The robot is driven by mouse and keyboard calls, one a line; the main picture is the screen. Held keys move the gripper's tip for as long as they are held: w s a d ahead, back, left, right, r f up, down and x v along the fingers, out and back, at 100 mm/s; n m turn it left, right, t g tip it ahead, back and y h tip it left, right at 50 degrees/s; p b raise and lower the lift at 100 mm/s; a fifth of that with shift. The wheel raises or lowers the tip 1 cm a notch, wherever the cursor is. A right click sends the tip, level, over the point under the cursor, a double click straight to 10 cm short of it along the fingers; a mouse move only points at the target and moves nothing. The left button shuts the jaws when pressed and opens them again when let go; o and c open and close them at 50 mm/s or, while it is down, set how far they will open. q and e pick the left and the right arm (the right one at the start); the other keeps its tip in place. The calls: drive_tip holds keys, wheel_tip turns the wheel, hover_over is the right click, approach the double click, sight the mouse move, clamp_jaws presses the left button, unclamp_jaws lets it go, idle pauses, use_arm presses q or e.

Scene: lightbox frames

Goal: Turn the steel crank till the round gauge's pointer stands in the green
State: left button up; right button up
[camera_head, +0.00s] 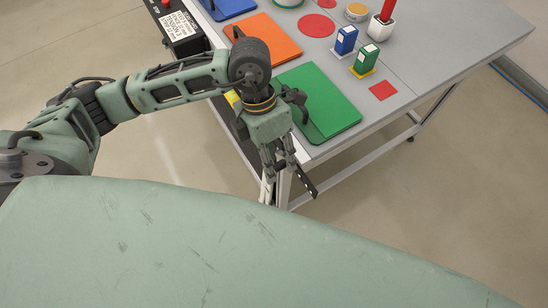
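Neither the steel crank nor the round gauge with its pointer can be made out in the head view. My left gripper (286,174) hangs in front of the table's near edge, beside the green board, pointing down. Its dark fingers look spread apart, with nothing seen between them. My forearm and wrist cover part of the table's near edge. My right gripper is out of view.
The grey table (452,38) holds a green board (325,100), an orange board (270,38), a blue box (345,40), a green box (365,60) and a white pot (380,28). A black labelled box (183,28) stands at its left edge. Open floor lies right.

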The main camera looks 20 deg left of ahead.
use_arm(q)
drive_tip(key=v, duration=1.1)
drive_tip(key=shift+r, duration=0.25)
drive_tip(key=shift+a, duration=0.1)
